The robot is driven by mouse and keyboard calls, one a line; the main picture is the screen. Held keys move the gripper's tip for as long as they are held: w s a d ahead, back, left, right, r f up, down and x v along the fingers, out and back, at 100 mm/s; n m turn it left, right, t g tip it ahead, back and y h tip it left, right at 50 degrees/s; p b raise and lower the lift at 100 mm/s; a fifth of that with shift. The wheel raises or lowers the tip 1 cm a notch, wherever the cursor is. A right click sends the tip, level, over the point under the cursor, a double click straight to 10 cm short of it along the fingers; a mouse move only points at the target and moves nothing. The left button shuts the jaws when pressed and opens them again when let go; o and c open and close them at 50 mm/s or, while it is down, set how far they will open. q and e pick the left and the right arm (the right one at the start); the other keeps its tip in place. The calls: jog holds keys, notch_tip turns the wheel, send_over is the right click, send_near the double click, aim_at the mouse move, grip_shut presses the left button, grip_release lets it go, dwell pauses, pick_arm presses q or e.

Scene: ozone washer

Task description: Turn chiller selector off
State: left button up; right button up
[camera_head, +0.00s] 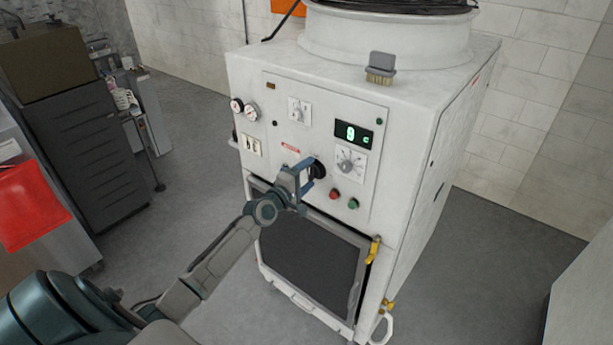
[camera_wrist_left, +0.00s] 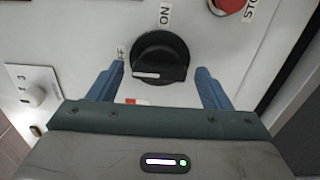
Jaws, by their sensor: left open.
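The chiller selector is a round black knob (camera_wrist_left: 160,58) with a white mark on its handle, on the white front panel of the machine. In the left wrist view an "ON" label stands above it, and another label at its left is partly hidden. In the head view the knob (camera_head: 317,169) shows just behind my left gripper (camera_head: 301,173). My left gripper is open, and in the left wrist view its two blue fingers (camera_wrist_left: 159,88) stand to either side of the knob's lower part. My right gripper is not in view.
A digital display (camera_head: 354,135) and a white dial (camera_head: 349,163) sit right of the knob. Red (camera_head: 333,194) and green (camera_head: 353,204) buttons lie below right; the red one also shows in the left wrist view (camera_wrist_left: 229,4). A dark grille (camera_head: 309,262) is below.

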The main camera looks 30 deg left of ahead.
pick_arm(q)
jog(key=shift+s, duration=0.1)
jog(key=s+p, duration=0.3)
jog(key=s, duration=0.7)
jog(key=shift+s+a, duration=0.3)
jog(key=shift+a, duration=0.1)
jog(key=shift+f, duration=0.1)
